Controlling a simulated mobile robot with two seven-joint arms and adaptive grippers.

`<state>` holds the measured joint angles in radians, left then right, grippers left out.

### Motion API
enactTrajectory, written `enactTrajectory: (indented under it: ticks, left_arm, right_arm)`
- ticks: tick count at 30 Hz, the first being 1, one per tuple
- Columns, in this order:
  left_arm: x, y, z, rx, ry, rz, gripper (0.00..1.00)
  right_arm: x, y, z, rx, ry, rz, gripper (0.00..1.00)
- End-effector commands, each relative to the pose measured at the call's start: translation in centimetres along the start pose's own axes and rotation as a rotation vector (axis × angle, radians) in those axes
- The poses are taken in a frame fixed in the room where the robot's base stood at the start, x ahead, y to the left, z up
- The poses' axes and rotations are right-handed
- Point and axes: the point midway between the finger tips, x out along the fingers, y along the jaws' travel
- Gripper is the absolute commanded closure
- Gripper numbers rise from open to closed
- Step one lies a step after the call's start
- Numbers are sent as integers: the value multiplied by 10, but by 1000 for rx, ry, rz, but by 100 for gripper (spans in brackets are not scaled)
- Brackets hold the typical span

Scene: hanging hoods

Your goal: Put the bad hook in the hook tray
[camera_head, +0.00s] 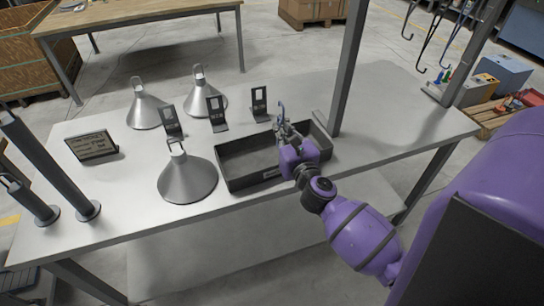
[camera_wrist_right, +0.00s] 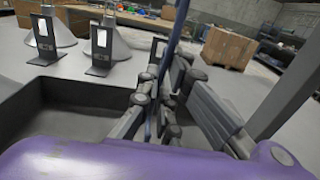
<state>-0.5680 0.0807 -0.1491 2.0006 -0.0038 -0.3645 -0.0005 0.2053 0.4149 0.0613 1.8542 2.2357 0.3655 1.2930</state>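The dark grey hook tray (camera_head: 232,183) is a low open box on the near side of the table. It also shows at the lower left in the right wrist view (camera_wrist_right: 32,107). My right gripper (camera_head: 281,130) is above the tray's right part, with its fingers pointing up and away. In the wrist view the fingers (camera_wrist_right: 160,105) are closed around a thin blue hook (camera_wrist_right: 172,42), which rises between them. The hook's top (camera_head: 280,107) shows as a small curve in the head view. Its lower end is hidden by the gripper. My left gripper is not in view.
Metal cone hoods (camera_head: 187,179) stand on the table (camera_head: 370,120) with several black label stands (camera_head: 216,114). A grey upright post (camera_head: 347,70) stands right of the tray. Hooks (camera_head: 428,38) hang at upper right.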

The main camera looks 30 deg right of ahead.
Motion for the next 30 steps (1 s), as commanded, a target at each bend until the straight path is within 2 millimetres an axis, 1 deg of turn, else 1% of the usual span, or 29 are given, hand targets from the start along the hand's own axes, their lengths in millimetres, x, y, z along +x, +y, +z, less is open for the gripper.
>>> enactTrajectory:
  ticks: [1, 6, 10, 11, 12, 15, 16, 25, 28, 30]
  left_arm:
    - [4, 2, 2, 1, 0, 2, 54]
    - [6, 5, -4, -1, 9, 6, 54]
    - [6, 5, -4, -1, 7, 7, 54]
    - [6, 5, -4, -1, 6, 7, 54]
    - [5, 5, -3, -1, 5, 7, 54]
    - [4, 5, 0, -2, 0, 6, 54]
    - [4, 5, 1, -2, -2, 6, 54]
    - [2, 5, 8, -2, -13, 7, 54]
    - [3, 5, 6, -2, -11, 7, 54]
    - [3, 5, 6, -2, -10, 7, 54]
  right_arm:
    - [0, 0, -7, -1, 2, 0, 100]
    - [1, 0, -4, 1, -4, 0, 100]
    - [1, 0, -2, 1, -6, 0, 100]
    - [1, 0, -2, 1, -6, 0, 93]
    - [1, 0, -2, 1, -5, 0, 87]
    - [1, 0, -2, 1, -5, 0, 74]
    - [1, 0, -3, 1, -5, 0, 73]
    - [-1, 0, -4, 1, -3, 0, 73]
    - [-9, 0, -4, 1, -3, 0, 73]
    - [-20, 0, -5, 1, -1, 0, 73]
